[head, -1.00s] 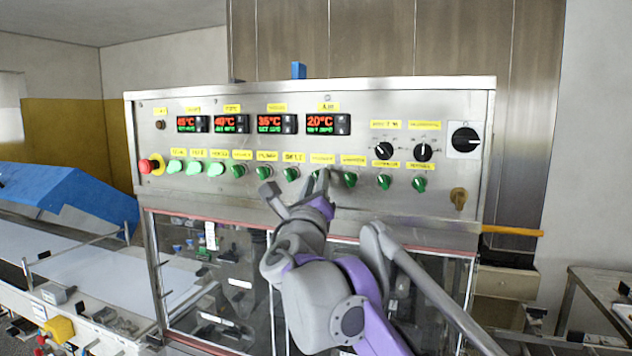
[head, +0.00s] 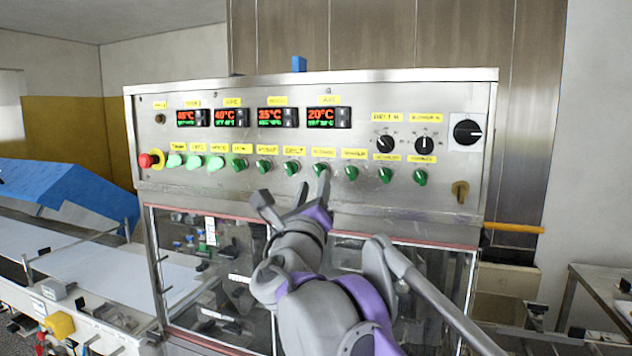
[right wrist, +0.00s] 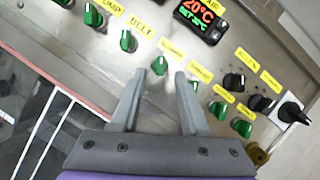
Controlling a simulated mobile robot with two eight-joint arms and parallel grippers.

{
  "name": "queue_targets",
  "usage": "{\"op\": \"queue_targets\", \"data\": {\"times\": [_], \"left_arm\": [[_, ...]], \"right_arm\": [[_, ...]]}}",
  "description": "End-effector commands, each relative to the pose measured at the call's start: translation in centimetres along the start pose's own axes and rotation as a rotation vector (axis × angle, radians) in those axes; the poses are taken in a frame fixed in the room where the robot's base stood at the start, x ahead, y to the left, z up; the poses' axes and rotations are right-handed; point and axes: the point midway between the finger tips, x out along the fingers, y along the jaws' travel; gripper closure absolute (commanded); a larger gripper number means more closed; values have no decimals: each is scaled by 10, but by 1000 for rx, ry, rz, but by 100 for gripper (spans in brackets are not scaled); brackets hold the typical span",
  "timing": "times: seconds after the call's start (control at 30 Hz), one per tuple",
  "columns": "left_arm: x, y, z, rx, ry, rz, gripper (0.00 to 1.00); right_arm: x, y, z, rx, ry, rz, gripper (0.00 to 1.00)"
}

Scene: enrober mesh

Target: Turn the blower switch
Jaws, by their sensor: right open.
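The control panel carries a row of green switches under yellow labels. The green switch (head: 321,170) right of the one labelled belt appears to be the blower switch; its label is too blurred to read surely. My right gripper (head: 311,189) is open and empty, just below this switch in the head view. In the right wrist view the switch (right wrist: 160,65) shows between the open fingertips of my right gripper (right wrist: 160,76), apparently ahead of them. I cannot tell whether the fingers touch it. My left gripper is not in view.
Other green switches stand close on both sides, such as the belt switch (head: 291,168) and another (head: 351,173). Black dials (head: 424,145) and a red emergency button (head: 146,160) sit on the same panel. Clear windows (head: 215,265) lie below.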

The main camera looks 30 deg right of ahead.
Motion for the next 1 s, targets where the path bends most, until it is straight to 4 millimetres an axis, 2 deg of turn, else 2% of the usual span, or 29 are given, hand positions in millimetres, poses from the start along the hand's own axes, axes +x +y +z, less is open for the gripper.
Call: {"op": "queue_targets", "data": {"times": [0.03, 0.1, 0.33, 0.5, 1.0], "left_arm": [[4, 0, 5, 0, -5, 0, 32], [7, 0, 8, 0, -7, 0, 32], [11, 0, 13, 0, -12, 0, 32], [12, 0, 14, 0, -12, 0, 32], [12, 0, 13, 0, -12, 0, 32]], "right_arm": [[-14, 2, -2, 2, 0, 6, 55], [-28, 2, -2, 2, 0, 5, 55], [-59, 1, -1, 2, 1, 2, 55], [-65, 0, -1, 0, 1, 1, 55], [-66, 0, -5, 19, 12, 0, 55]]}}
